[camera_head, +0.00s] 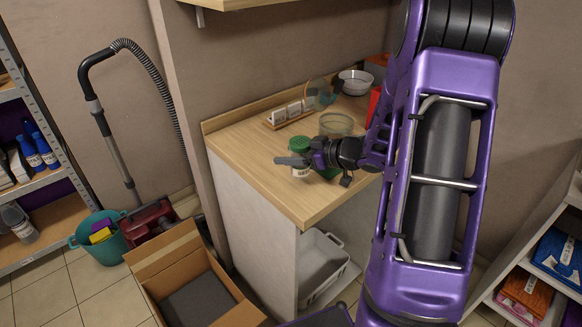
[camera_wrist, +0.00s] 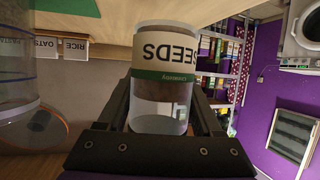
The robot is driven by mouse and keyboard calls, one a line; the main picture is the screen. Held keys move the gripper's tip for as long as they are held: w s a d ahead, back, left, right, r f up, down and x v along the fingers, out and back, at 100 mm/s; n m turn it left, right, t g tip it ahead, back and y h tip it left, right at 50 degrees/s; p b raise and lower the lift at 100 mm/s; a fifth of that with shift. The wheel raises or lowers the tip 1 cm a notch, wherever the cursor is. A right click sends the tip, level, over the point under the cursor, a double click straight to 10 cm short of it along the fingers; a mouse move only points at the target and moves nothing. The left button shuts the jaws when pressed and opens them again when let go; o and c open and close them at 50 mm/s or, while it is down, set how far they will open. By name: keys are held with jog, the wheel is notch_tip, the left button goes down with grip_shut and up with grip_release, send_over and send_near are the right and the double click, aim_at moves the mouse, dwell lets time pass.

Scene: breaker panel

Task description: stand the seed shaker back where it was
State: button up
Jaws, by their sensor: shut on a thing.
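The seed shaker (camera_head: 299,171) is a clear jar with a green lid over the front part of the wooden worktop. In the wrist view the shaker (camera_wrist: 158,88) shows a white "SEEDS" label, upside down like the nearby cards, and dark contents. It looks upright. My gripper (camera_head: 291,162) is shut around its body; in the wrist view a finger of the gripper (camera_wrist: 163,106) lies on each side. I cannot tell whether its base touches the worktop. A flat green patch (camera_head: 328,173) lies on the worktop just right of the shaker, partly hidden by my gripper.
A red thing (camera_head: 373,106) is partly behind my arm. The worktop's left side is clear. An open carton (camera_head: 160,262) is on the floor.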

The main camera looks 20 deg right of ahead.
jog(key=shift+f+b, duration=0.3)
jog(key=shift+f, duration=1.3)
jog(key=shift+f, duration=0.1)
jog(key=shift+f, duration=0.1)
jog(key=o, duration=1.4)
jog(key=shift+o, duration=0.2)
jog(key=shift+s+d+r, duration=0.1)
jog(key=shift+r, duration=0.2)
jog(key=p+v, duration=0.1)
jog(key=v, duration=1)
jog(key=shift+s+d+p, duration=0.25)
jog(key=shift+p, duration=0.05)
